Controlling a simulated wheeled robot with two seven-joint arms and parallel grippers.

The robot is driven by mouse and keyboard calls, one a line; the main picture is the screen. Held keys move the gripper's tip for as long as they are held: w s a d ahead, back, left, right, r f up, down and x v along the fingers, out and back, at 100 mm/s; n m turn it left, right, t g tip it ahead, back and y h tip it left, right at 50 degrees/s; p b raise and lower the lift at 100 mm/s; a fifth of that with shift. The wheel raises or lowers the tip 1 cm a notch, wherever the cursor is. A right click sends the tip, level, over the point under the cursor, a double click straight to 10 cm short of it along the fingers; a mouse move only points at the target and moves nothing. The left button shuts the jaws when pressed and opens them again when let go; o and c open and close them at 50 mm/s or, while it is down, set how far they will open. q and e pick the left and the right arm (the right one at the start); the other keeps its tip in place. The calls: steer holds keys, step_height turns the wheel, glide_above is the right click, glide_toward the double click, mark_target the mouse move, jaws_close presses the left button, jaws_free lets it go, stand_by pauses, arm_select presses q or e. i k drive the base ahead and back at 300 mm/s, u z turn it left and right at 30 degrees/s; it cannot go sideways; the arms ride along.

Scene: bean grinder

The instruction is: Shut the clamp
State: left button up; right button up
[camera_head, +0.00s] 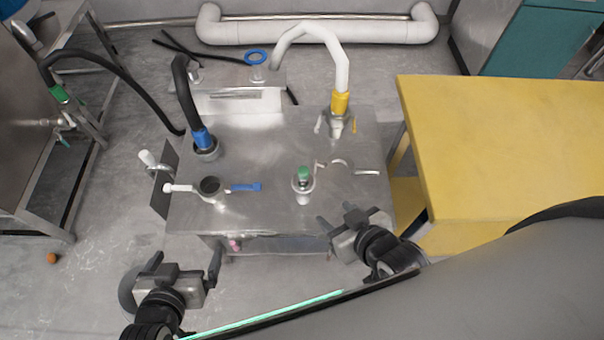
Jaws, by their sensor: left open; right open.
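A metal clamp (340,163) sits on the steel table at its right half, its curved arms spread apart and a thin handle pointing right. It is right beside an upright metal fitting with a green top (303,174); whether it touches the fitting is too small to tell. My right gripper (338,217) is open and empty at the table's front right edge, nearer to me than the clamp and apart from it. My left gripper (186,264) is open and empty, in front of the table's front left edge and well away from the clamp.
The steel table (265,150) also bears a round port (210,186) with a blue handle, a black hose (184,95) with a blue collar and a white hose (338,70) with a yellow collar. A yellow table (500,140) stands close on the right.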

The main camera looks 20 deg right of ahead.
mark_target(342, 157)
steer(key=z, duration=0.95)
